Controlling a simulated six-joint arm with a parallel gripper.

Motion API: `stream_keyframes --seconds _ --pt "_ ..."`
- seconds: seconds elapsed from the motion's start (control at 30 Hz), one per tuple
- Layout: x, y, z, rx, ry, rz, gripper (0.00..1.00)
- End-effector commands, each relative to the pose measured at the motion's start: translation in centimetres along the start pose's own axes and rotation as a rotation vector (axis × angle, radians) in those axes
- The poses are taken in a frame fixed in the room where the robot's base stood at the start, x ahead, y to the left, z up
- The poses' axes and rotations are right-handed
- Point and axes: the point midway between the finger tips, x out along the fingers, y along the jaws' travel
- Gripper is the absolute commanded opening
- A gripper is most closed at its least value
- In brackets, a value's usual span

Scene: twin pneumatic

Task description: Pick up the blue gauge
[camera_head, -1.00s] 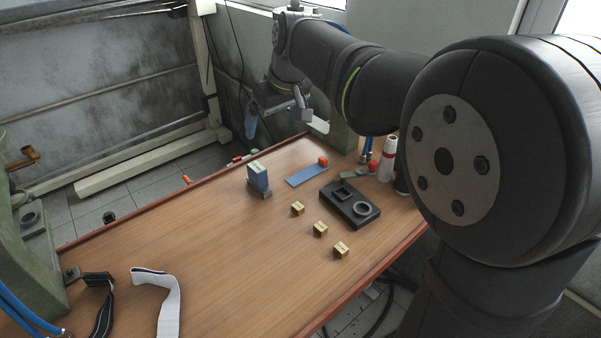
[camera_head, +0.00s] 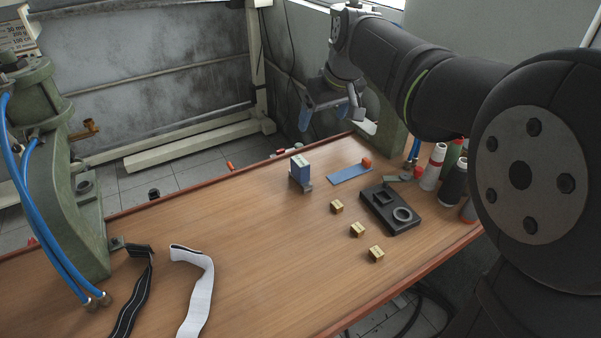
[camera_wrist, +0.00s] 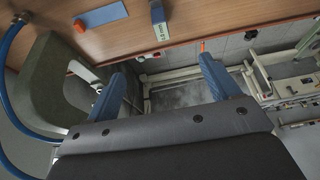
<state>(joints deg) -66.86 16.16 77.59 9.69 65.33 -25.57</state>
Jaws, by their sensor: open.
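Two blue things lie on the wooden table (camera_head: 230,245), and I cannot tell for certain which is the gauge. One is a flat blue strip (camera_head: 349,174) with an orange piece (camera_head: 366,162) at its end. In the wrist view the strip (camera_wrist: 102,15) and the block (camera_wrist: 158,14) show near the top edge. My gripper (camera_wrist: 162,72) is open and empty with blue fingers. In the head view my gripper (camera_head: 330,108) hangs past the table's far edge, apart from both.
A black fixture (camera_head: 391,209) with a square and a ring stands right of the strip, with several small brass blocks (camera_head: 357,230) before it. Thread spools (camera_head: 433,168) stand at the right edge. Green machine (camera_head: 62,180) and straps (camera_head: 195,285) are left. The table's middle is clear.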

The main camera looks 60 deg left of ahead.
Motion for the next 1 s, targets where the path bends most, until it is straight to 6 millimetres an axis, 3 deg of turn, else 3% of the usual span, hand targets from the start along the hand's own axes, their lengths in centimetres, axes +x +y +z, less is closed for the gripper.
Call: stream_keyframes --seconds 0.03,0.1,0.47,0.8,1.0 --pt "0.0 0.0 0.0 0.000 0.000 0.000 0.71" --pt "0.0 0.0 0.0 0.000 0.000 0.000 0.57" --pt "0.4 0.0 -0.4 -0.002 -0.016 -0.003 0.56" --pt "6.1 0.4 -4.7 -0.010 -0.244 -0.017 0.56" --pt "8.9 0.3 -6.2 -0.005 -0.360 -0.007 0.56"
